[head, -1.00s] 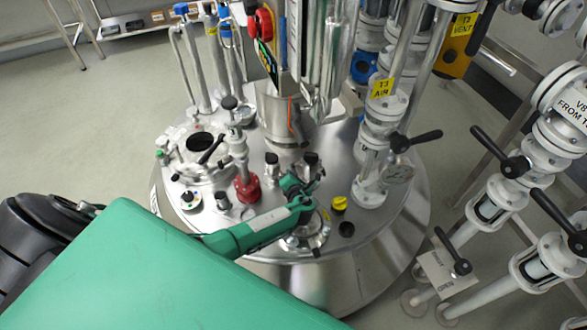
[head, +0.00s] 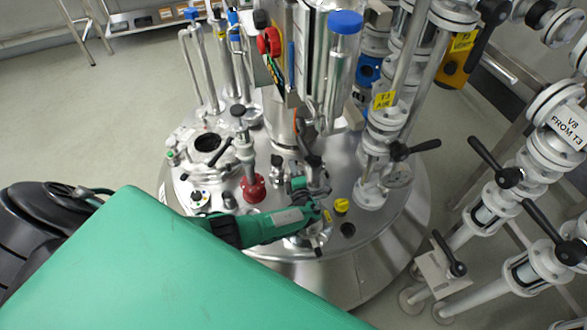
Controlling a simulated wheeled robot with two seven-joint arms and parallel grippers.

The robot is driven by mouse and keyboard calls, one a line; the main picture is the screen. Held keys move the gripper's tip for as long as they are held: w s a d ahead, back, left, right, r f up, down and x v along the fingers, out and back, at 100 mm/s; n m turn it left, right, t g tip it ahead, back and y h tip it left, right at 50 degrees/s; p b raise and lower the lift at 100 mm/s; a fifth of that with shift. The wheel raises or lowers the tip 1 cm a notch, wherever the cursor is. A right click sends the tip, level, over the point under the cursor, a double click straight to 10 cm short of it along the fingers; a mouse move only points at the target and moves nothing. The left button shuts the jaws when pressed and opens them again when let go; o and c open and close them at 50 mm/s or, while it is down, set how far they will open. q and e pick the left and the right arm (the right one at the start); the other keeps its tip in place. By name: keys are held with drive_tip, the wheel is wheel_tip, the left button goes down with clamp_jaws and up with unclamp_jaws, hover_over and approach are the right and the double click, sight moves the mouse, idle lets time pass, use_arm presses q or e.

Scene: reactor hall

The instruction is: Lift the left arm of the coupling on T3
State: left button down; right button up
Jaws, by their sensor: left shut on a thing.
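The vessel T3 has a round steel lid (head: 385,222) with many fittings. The coupling (head: 302,240) sits near the front of the lid, partly under my green left arm. My left gripper (head: 306,188) is at the coupling, shut on a part of it that I take to be its left arm. The jaws and my arm hide most of that part, so its angle cannot be told. My right gripper is not in view.
A red fitting (head: 253,189) stands left of the gripper, a yellow cap (head: 341,206) right of it. Tall steel columns rise behind. The T3 AIR pipe (head: 372,180) and valves with black handles (head: 508,177) crowd the right. Open floor (head: 90,120) lies left.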

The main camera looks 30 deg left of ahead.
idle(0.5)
use_arm(q)
drive_tip(key=c, duration=1.8)
unclamp_jaws()
